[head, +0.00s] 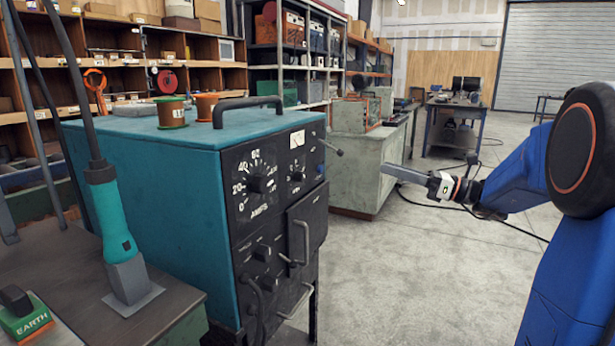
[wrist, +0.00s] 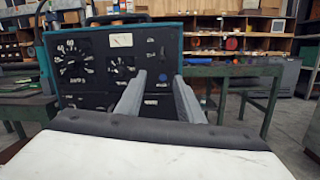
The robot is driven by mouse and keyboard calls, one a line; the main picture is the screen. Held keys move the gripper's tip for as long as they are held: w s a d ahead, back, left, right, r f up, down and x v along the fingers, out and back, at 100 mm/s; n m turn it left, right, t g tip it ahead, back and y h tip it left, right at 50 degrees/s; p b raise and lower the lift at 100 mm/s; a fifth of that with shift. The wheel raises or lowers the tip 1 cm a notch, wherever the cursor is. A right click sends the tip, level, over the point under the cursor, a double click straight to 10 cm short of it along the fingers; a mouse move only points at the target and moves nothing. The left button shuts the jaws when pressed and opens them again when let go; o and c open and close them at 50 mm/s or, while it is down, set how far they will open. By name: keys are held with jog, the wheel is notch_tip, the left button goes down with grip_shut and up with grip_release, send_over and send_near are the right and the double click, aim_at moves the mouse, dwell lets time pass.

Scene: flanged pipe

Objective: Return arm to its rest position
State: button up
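My gripper (head: 392,171) is out in the air at the right of the head view, with my blue arm coming in from the right edge. It points left, towards the teal power unit (head: 150,175), and looks clear of it. In the wrist view, the two grey fingers of my gripper (wrist: 158,80) are apart with nothing held between them. The power unit's black dial panel (wrist: 115,68) shows beyond them.
A teal handle (head: 118,225) with a grey square foot and a cable stands on the bench at left, near a green EARTH clamp (head: 25,318). A grey cabinet (head: 366,165) stands behind my gripper. Shelves (head: 130,70) line the back. The floor (head: 430,265) below is mostly clear.

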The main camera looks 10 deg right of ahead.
jog(key=s+a+f+n+g+h, duration=0.35)
jog(key=s+a+f+n, duration=0.25)
jog(key=s+a, duration=0.25)
jog(key=s+a+f+n+g+h, duration=0.2)
jog(key=s+a+f+n+g, duration=0.25)
jog(key=s+a+f, duration=0.35)
jog(key=s+d+f+n+t+h, duration=0.1)
jog(key=s+d+f+n+h, duration=0.3)
jog(key=s+n, duration=0.4)
jog(key=s+d+f+n+t+h, duration=0.1)
jog(key=s+d+f+n+h, duration=0.3)
jog(key=s+d+n+h, duration=0.3)
jog(key=shift+s+f+n, duration=0.4)
jog(key=shift+s+n, duration=0.15)
jog(key=shift+s, duration=0.95)
jog(key=shift+a, duration=0.1)
